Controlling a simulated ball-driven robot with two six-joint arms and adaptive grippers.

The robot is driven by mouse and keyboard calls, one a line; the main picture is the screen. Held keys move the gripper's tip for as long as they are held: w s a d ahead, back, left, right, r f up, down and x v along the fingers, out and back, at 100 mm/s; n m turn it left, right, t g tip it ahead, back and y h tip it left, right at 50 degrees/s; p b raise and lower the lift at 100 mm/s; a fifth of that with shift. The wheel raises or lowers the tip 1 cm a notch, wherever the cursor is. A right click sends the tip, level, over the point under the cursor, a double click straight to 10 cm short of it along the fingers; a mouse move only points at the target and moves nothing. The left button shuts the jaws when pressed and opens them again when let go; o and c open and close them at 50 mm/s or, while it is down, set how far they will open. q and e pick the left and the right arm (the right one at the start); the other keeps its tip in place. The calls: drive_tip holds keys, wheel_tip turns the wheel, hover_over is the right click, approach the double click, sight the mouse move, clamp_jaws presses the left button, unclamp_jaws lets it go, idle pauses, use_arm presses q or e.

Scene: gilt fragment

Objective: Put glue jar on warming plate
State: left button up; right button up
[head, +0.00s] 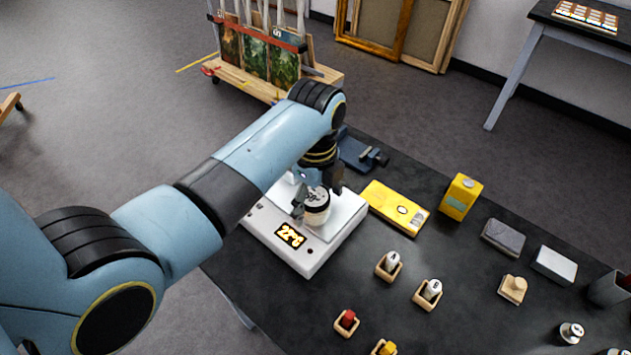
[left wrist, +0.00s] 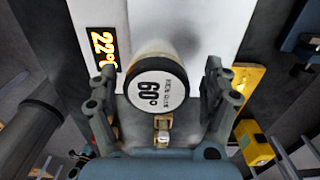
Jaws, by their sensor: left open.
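The glue jar (head: 318,213) is a small pale jar, and it appears to stand upright on the white top of the warming plate (head: 345,212). The plate's front display reads 22°C. In the left wrist view the jar's round white lid (left wrist: 157,88) shows a dark "60°" mark. My left gripper (head: 318,198) is open, with one finger on each side of the jar. In the left wrist view there is a gap between the jar and each finger. The plate's white surface (left wrist: 190,25) lies beyond the jar. My right gripper is not in view.
A dark blue clamp-like tool (head: 360,152) is behind. Several small wooden holders, including one with a red piece (head: 347,321), stand on the dark table in front.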

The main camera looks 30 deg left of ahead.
sight(315, 195)
use_arm(q)
wheel_tip(315, 195, up, 11)
drive_tip(key=shift+r+b, duration=0.2)
drive_tip(key=shift+b, duration=0.4)
drive_tip(key=shift+s, duration=0.1)
